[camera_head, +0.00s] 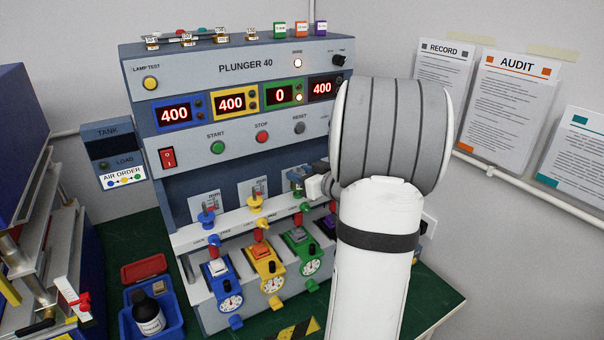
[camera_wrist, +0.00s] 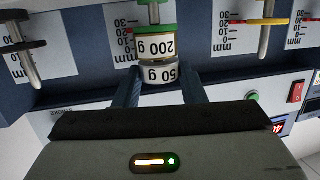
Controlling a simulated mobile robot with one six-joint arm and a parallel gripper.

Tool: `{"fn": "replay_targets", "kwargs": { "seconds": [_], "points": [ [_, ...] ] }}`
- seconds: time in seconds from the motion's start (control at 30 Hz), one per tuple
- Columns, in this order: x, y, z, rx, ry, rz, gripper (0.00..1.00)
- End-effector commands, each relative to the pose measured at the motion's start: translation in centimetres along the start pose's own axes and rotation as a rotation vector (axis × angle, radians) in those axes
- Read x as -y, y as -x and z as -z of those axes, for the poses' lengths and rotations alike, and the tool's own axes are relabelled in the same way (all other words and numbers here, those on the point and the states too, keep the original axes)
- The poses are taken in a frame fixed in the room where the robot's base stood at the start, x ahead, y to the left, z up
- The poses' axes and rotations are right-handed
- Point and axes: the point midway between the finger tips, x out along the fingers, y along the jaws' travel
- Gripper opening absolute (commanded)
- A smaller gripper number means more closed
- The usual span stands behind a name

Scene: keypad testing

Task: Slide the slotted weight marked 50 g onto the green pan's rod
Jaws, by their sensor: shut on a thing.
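The 50 g slotted weight (camera_wrist: 159,73), with a white label, is between the two fingers of my gripper (camera_wrist: 160,92) in the wrist view, which looks upside down. My gripper is shut on it. A weight marked 200 g (camera_wrist: 157,46) sits on the green pan (camera_wrist: 168,29). The 50 g weight is right above the 200 g one; I cannot tell whether they touch. The pan's rod is hidden, so I cannot see whether the slot is around it. In the head view, my gripper (camera_head: 297,178) is over the green pan (camera_head: 302,207), partly hidden by my arm.
The yellow pan (camera_head: 255,203) and blue pan (camera_head: 207,217) stand to the left. The control panel (camera_head: 230,110) rises behind, its green display (camera_head: 280,95) reading 0. Small weights (camera_head: 187,40) and coloured blocks (camera_head: 301,29) stand on top. A blue tray (camera_head: 170,316) with a bottle is lower left.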

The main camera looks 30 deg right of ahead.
Motion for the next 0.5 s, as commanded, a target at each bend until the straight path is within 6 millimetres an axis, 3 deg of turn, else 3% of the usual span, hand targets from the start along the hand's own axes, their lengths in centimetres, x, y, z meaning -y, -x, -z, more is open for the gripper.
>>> {"fn": "replay_targets", "kwargs": {
  "seconds": [0.1, 0.13, 0.43, 0.5],
  "points": [
    [0.0, -0.08, -0.39, 0.0, -0.001, 0.0, 0.14],
    [0.0, -0.08, -0.37, 0.0, 0.0, 0.0, 0.38],
    [0.0, -0.06, -0.27, 0.0, 0.0, 0.0, 0.62],
    [0.0, -0.06, -0.27, 0.0, 0.0, 0.0, 0.62]
  ]
}}
